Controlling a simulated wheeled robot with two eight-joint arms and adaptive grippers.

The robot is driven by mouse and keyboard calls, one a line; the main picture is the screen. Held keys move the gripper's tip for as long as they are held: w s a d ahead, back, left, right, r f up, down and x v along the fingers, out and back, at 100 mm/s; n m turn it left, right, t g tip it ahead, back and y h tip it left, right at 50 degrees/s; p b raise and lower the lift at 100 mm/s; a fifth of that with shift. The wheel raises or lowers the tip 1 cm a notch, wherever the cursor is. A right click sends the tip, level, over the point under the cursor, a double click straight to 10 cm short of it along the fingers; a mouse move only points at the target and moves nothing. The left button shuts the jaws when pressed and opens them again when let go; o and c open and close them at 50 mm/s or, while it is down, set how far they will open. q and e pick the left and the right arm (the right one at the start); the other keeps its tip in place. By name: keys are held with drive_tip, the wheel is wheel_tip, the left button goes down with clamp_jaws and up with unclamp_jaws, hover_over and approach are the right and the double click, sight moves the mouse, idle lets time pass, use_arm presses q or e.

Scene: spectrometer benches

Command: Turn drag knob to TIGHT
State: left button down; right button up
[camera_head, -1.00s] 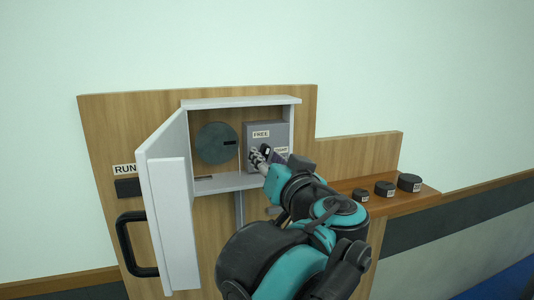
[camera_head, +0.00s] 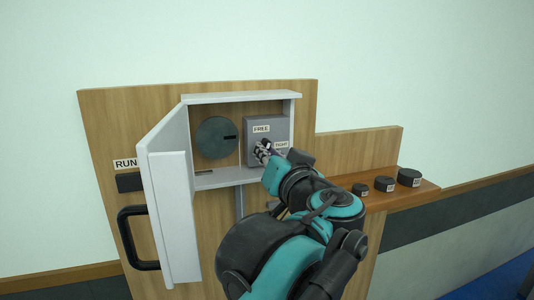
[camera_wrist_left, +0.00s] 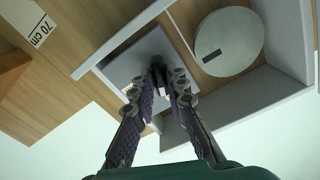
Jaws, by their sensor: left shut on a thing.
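The drag knob sits on the front of a grey box (camera_head: 251,149) inside the open white cabinet (camera_head: 240,100). The box carries a FREE label (camera_head: 261,129) at its upper left and a TIGHT label (camera_head: 281,145) at its right. My left gripper (camera_head: 262,149) reaches in to the box front. In the left wrist view, its two fingers (camera_wrist_left: 170,84) close on the small dark drag knob (camera_wrist_left: 158,67) at the box face. The fingers hide most of the knob, so I cannot tell where it points. My right gripper is not in view.
A round grey-green disc (camera_head: 216,138) with a dark slot is left of the box. The white door (camera_head: 170,205) stands open at the left, near a black handle (camera_head: 133,240). Several black cylinders, one being the largest (camera_head: 409,177), stand on the right shelf (camera_head: 425,195).

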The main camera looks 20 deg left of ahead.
use_arm(q)
drive_tip(key=m, duration=1.3)
drive_tip(key=shift+m, duration=0.4)
idle(0.4)
drive_tip(key=c, duration=1.5)
unclamp_jaws()
drive_tip(key=shift+c, duration=0.2)
drive_tip(key=shift+d, duration=0.1)
drive_tip(key=v, duration=1.2)
